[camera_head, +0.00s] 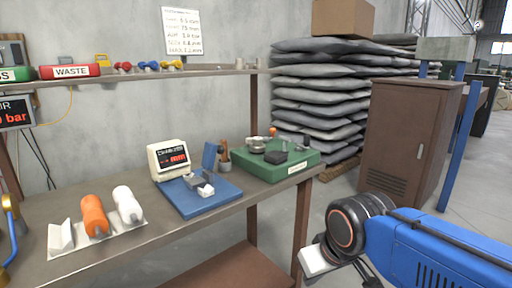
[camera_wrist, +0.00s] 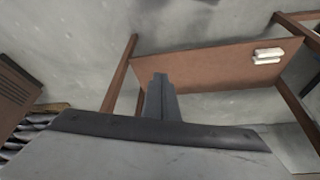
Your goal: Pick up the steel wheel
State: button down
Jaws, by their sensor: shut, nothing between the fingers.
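A small round steel-coloured piece (camera_head: 257,144), which looks like the steel wheel, sits on the green box-like stand (camera_head: 270,168) at the right end of the workbench. It is too small to make out in detail. In the wrist view my gripper (camera_wrist: 160,80) is shut and empty, with its fingers pressed together. In the head view my blue arm is at the lower right, in front of the bench and well apart from the stand. The wheel is not in the wrist view, which shows the brown lower shelf (camera_wrist: 215,68).
A blue tray (camera_head: 222,203) with metal parts and a display unit (camera_head: 168,160) stand left of the green stand. A wall shelf (camera_head: 190,73) runs above the bench. A brown cabinet (camera_head: 405,140) stands at right.

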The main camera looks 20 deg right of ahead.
jog(key=c, duration=2.5)
grip_release()
jog(key=o, duration=0.6)
jog(key=shift+w+r, duration=0.1)
jog(key=shift+c, duration=0.2)
jog(key=o, duration=0.8)
jog(key=w+r+n, duration=0.1)
jog(key=w+r, duration=0.1)
jog(key=shift+r+n, duration=0.4)
jog(key=w+a+r+n+g+h, duration=0.1)
jog(key=w+a+r+n+h, duration=0.25)
jog(key=w+r+n, duration=1)
jog(key=w+a+r+n+h, duration=0.3)
jog(key=w+r+n, duration=0.6)
jog(key=w+r, duration=0.9)
send_near(257, 138)
jog(key=shift+y, duration=0.45)
jog(key=x, duration=0.4)
jog(key=shift+s+d+f, duration=0.2)
jog(key=shift+d+f, duration=0.05)
jog(key=shift+d, duration=0.25)
jog(key=shift+x, duration=2.85)
